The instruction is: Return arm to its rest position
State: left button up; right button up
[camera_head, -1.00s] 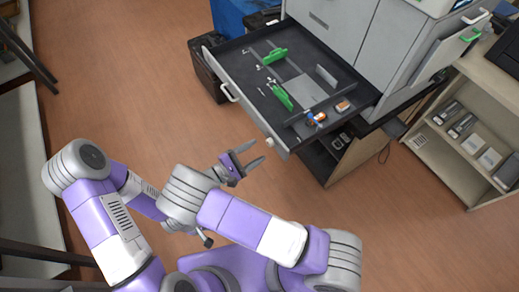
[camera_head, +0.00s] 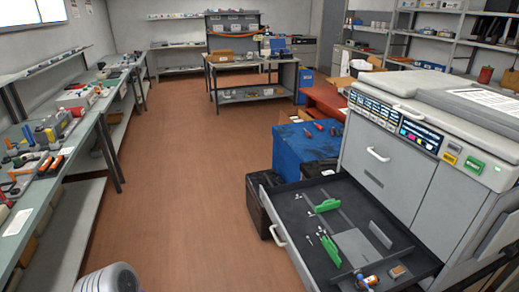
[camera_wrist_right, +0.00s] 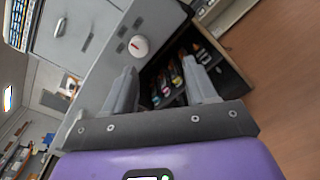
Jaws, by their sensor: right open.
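My right gripper (camera_wrist_right: 163,92) shows in the right wrist view with its two grey fingers spread apart and nothing between them. Beyond the fingers are a grey panel with a round white knob (camera_wrist_right: 139,46) and a dark compartment with several colored cartridges (camera_wrist_right: 176,82). In the head view neither gripper shows; only a grey rounded part of my arm (camera_head: 108,279) is at the bottom left edge. My left gripper is out of view.
The grey printer (camera_head: 395,185) stands at the right with its dark drawer (camera_head: 293,215) pulled open, holding green-handled parts. A blue box (camera_head: 297,150) stands behind the drawer. Long workbenches (camera_head: 80,140) line the left. The brown floor (camera_head: 190,160) between is clear.

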jog(key=s+d+f+m+g+y, duration=0.1)
jog(key=s+d+f+g+y, duration=0.35)
jog(key=f, duration=0.35)
jog(key=s+a+f+m+g+y, duration=0.4)
jog(key=s+f+m+g+y, duration=0.2)
jog(key=s+f+m+y, duration=0.5)
jog(key=shift+w+d+r+m+t+y, duration=0.1)
jog(key=shift+w+r+m+t+y, duration=0.25)
jog(key=shift+r+m+t+y, duration=0.45)
jog(key=shift+w+d+r+m+t+y, duration=0.15)
jog(key=shift+w+m+t+y, duration=0.35)
jog(key=shift+t+y, duration=0.7)
jog(key=shift+w+d+r+m+t+y, duration=0.15)
jog(key=shift+r+m+t+y, duration=0.35)
jog(key=shift+m+t+y, duration=0.5)
jog(key=shift+n+h, duration=0.25)
jog(key=shift+n, duration=0.05)
